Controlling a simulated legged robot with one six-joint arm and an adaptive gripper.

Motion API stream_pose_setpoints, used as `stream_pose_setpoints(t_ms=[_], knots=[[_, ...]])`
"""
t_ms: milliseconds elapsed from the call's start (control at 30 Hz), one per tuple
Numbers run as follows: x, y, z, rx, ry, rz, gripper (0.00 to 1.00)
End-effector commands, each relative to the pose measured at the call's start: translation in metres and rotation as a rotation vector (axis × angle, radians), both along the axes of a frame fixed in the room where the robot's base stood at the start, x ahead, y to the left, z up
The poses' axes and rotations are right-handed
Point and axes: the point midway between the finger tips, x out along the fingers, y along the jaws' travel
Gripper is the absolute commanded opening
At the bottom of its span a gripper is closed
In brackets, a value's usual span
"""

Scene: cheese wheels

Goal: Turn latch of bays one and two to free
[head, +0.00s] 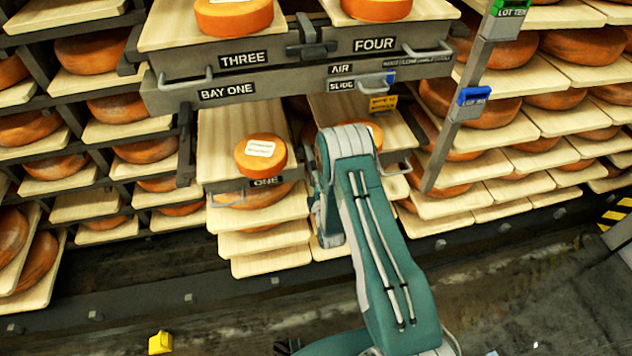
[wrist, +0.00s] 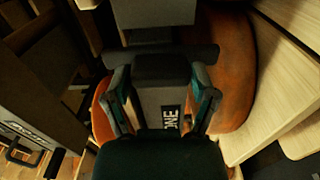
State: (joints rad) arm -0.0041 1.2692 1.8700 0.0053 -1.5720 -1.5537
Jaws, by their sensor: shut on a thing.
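In the wrist view my gripper (wrist: 162,88) has its two teal-edged fingers closed on the dark block of a latch (wrist: 162,66). A dark crossbar sits just beyond the fingers. In the head view my arm hides the latch and most of my gripper. The bay one board (head: 222,150) carries an orange cheese wheel (head: 262,155) above a ONE label. The bay two board (head: 398,130) lies right of it, its wheel partly behind my arm.
A grey beam with a BAY ONE label (head: 227,91) and a slide handle (head: 362,85) crosses above. Another dark latch (head: 311,48) stands between bays THREE and FOUR. A slanted post with a blue tag (head: 473,96) rises at right. A yellow block (head: 160,342) lies on the floor.

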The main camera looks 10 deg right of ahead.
Motion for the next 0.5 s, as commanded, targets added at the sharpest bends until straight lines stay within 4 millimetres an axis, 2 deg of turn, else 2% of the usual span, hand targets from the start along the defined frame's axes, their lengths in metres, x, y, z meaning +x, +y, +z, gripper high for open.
stream_pose_setpoints(t_ms=[500], knots=[[-0.0020, 0.0038, -0.0041, -0.035, 0.013, 0.010, 0.27]])
